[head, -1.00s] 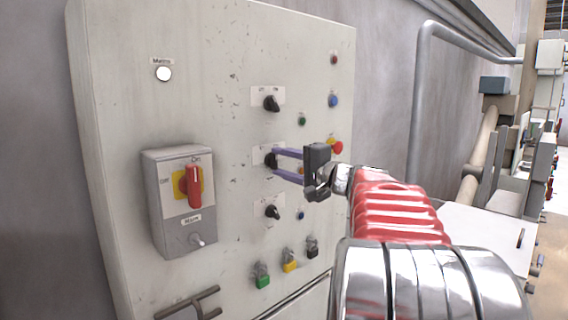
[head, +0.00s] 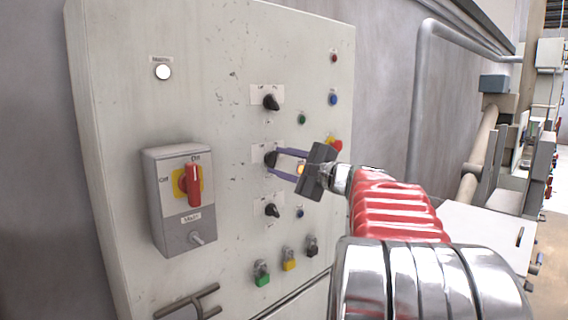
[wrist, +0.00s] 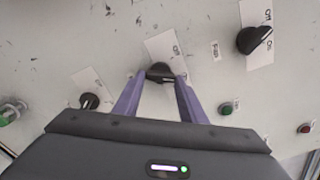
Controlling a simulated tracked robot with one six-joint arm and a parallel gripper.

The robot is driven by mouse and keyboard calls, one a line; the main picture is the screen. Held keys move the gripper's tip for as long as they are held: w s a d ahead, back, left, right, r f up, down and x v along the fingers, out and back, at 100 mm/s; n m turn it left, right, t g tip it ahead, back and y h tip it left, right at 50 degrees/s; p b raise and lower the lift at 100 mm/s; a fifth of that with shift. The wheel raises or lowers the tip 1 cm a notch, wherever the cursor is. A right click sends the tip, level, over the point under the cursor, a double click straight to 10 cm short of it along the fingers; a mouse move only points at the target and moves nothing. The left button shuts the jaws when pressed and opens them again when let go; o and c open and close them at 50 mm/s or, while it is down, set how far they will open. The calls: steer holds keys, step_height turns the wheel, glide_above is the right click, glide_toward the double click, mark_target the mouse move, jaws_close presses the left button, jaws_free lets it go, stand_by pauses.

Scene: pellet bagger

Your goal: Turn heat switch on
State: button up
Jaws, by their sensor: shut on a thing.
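The middle black rotary switch (head: 271,159) is on the pale control cabinet, between an upper and a lower black switch. My gripper (head: 275,162) has its purple fingers shut on this switch, one on each side. In the wrist view, the black knob (wrist: 160,70) sits between the fingertips, over a white label tilted in that picture. The label is too small to read for sure. The gripper body is rolled about its axis. A yellow-orange lamp (head: 301,168) glows beside the switch, partly hidden by the gripper.
An upper black switch (head: 271,102) and a lower one (head: 271,210) are close by. A red main switch (head: 193,185) on a grey box is at left. A red emergency button (head: 336,145) is just behind my gripper.

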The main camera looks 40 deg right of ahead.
steer(key=shift+a+f, duration=0.1)
steer(key=shift+f, duration=0.2)
steer(key=o, duration=1.1)
steer(key=shift+r, duration=0.15)
steer(key=shift+c, duration=0.2)
steer(key=shift+r, duration=0.1)
steer(key=s, duration=1.3)
steer(key=shift+s+d, duration=0.25)
steer(key=shift+s, duration=0.1)
